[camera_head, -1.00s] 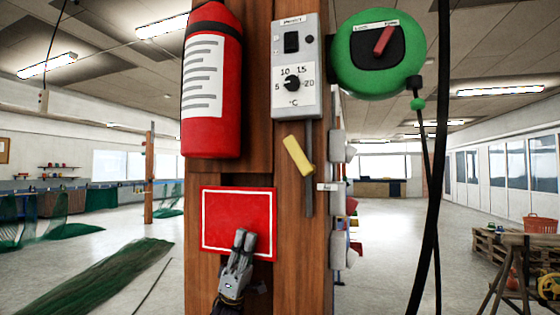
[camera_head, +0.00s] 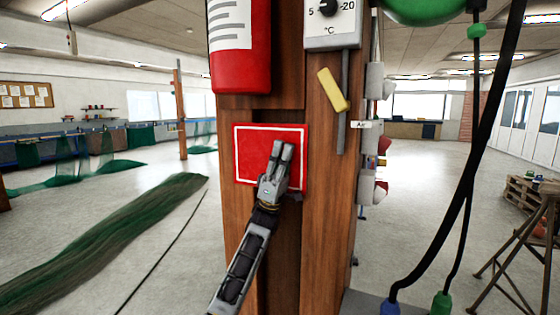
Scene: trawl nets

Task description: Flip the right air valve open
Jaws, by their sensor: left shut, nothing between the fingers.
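A wooden post (camera_head: 335,210) stands in front of me. A yellow lever-like piece (camera_head: 333,90) sits tilted on its front face, beside a thin grey vertical pipe (camera_head: 343,115). A small label that seems to read "Air" (camera_head: 361,125) sticks out at the post's right edge. I cannot tell for certain which part is the right air valve. My left gripper (camera_head: 283,148) is shut and empty, pointing up in front of a red sign with a white border (camera_head: 252,137). It is below and left of the yellow piece, apart from it. My right gripper is not in view.
A fire extinguisher (camera_head: 240,70) and a dial thermostat (camera_head: 333,25) hang higher on the post. White and red fittings (camera_head: 372,187) project from its right side. Black cables (camera_head: 468,180) hang at the right. Green netting (camera_head: 110,240) lies on the left floor.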

